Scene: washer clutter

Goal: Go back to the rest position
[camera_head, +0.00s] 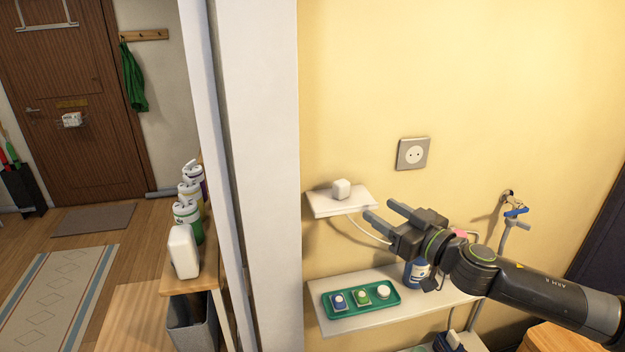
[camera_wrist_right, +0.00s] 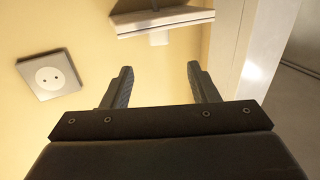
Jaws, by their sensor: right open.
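My right gripper (camera_head: 382,215) reaches in from the right in the head view, in front of the yellow wall. Its fingers point left towards a small upper shelf (camera_head: 322,207), and are spread with nothing between them. The right wrist view also shows the open, empty fingers (camera_wrist_right: 158,85), with the shelf (camera_wrist_right: 160,22) beyond them. My left gripper is not in view.
A lower white shelf (camera_head: 416,304) holds a green tray (camera_head: 335,310) with small items and a blue bottle (camera_head: 414,277) partly behind my arm. A wall socket (camera_head: 413,154) is above. A white door frame (camera_head: 262,170) stands left. Several bottles (camera_head: 188,215) line a wooden counter.

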